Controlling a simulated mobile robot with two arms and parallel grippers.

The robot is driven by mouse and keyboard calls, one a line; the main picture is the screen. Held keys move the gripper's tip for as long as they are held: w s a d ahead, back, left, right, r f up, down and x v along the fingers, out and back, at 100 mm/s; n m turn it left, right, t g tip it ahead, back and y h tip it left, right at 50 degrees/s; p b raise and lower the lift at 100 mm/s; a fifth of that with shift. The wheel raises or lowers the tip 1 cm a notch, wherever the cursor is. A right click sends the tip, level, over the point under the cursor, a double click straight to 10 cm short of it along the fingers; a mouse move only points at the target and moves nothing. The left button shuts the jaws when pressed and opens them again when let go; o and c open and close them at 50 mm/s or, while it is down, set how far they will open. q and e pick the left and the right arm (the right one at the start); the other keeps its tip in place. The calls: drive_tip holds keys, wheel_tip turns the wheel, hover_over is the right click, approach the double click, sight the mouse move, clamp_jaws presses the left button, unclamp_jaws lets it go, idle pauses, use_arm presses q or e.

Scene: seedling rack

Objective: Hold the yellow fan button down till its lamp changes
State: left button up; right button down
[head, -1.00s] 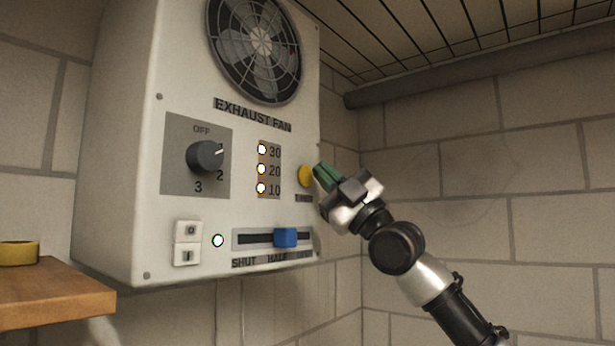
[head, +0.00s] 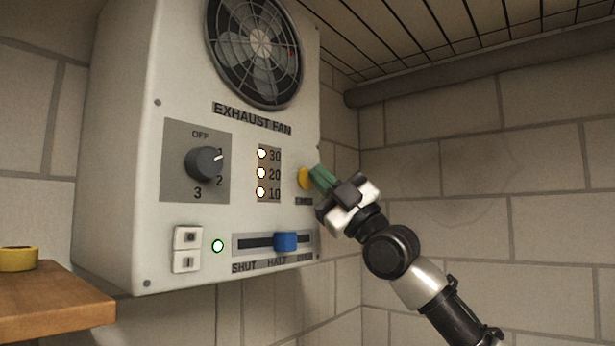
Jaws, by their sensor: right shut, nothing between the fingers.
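The yellow button (head: 304,179) is on the right part of the white exhaust fan panel (head: 140,130), above a partly covered label. My right gripper (head: 321,178) is shut, and its green fingertips are at the button, covering its right side. I cannot tell whether they touch it or press it in. Three lamps (head: 262,173) marked 30, 20 and 10 are lit pale white-yellow left of the button. A green-rimmed lamp (head: 217,246) is lit lower down. My left gripper is not in view.
The panel also carries a dark dial (head: 204,163), a white rocker switch (head: 187,249), a blue slider (head: 285,241) near HALF and a grilled fan (head: 256,45). A wooden shelf (head: 60,300) with a yellow round object (head: 18,259) is at lower left.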

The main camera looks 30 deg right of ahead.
drive_tip(key=shift+w+a, duration=0.2)
drive_tip(key=shift+w, duration=0.15)
idle(1.8)
drive_tip(key=shift+s, duration=0.1)
drive_tip(key=shift+s+d+b, duration=0.3)
drive_tip(key=shift+s+b, duration=0.15)
drive_tip(key=shift+s, duration=0.15)
drive_tip(key=shift+s, duration=0.1)
drive_tip(key=s, duration=0.1)
drive_tip(key=s+d+b, duration=0.1)
drive_tip(key=s, duration=0.1)
drive_tip(key=s+d, duration=0.1)
drive_tip(key=shift+s+b, duration=0.25)
drive_tip(key=shift+b, duration=0.1)
